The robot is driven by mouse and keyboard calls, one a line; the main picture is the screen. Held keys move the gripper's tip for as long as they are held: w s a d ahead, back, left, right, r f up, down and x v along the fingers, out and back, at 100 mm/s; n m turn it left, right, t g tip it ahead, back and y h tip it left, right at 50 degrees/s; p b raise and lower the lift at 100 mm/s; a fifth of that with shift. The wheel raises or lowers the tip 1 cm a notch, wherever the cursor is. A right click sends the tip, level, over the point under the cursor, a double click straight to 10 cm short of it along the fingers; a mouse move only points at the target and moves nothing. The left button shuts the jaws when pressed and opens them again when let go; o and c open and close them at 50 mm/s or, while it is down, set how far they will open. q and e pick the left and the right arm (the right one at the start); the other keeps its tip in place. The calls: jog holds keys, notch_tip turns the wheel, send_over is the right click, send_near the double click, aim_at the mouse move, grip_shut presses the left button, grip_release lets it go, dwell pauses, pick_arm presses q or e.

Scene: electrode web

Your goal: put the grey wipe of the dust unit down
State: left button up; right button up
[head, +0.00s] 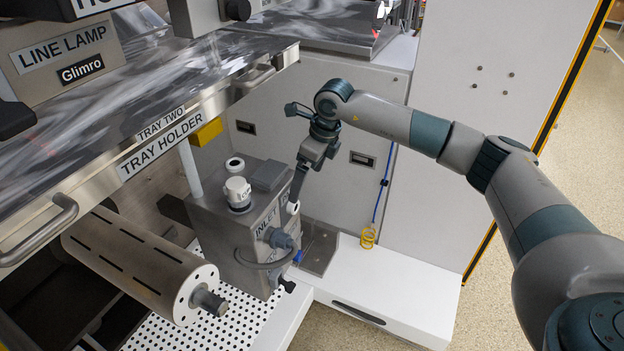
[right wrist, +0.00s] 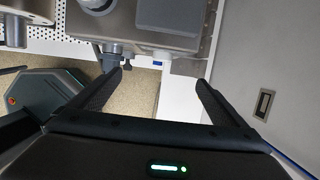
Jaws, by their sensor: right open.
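The dust unit (head: 237,225) is a grey metal box with an INLET label, standing on the white perforated deck; it also shows at the top of the right wrist view (right wrist: 130,38). My right gripper (head: 296,196) points down at the right side of the unit. My left gripper is out of view.
The TRAY HOLDER shelf (head: 215,103) overhangs the unit at the left. A slotted roller (head: 140,262) lies in front of it. A grey cabinet wall (head: 340,125) stands behind my right gripper.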

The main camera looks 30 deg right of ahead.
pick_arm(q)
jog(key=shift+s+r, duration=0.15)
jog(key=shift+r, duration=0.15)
pick_arm(e)
jog(key=shift+s+d, duration=0.35)
jog(key=shift+s, duration=0.15)
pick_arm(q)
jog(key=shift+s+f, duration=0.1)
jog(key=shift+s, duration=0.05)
